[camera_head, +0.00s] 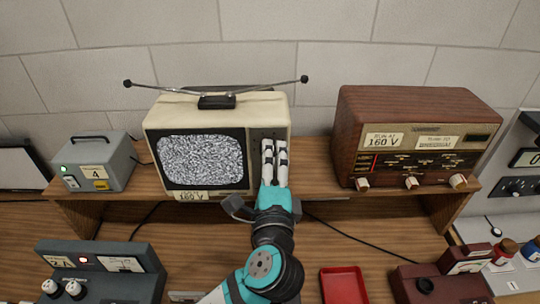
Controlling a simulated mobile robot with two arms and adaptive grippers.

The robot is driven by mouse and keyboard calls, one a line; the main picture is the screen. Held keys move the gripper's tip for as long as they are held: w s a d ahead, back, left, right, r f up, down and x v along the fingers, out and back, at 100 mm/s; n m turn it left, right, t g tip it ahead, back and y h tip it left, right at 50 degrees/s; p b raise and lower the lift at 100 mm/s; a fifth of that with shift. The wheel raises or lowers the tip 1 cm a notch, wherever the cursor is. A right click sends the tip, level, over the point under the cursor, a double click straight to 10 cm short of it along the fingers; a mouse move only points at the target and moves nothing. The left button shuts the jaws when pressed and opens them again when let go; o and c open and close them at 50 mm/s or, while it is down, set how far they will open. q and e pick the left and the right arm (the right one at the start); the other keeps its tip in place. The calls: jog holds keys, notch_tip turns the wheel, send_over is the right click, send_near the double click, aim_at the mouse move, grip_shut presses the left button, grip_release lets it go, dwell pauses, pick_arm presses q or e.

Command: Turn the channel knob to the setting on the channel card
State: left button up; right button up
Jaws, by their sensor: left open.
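A cream television (218,112) stands on the wooden shelf, its screen (200,160) full of static. My left gripper (274,148) is in front of the control panel at the right of the screen, its white fingers pointing up along it. It is open, but the fingers look close together from here. The fingers cover most of the panel, so the channel knob is hidden. I cannot tell whether they touch it. No card is clearly marked as the channel card. My right gripper is out of view.
A grey box (92,163) with a green light and a label 4 stands left of the television. A brown radio (415,135) with several knobs stands right. Below are a dark control box (105,265) and a red tray (343,285).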

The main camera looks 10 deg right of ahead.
pick_arm(q)
jog(key=v, duration=0.9)
jog(key=shift+s, duration=0.4)
jog(key=shift+a, duration=0.15)
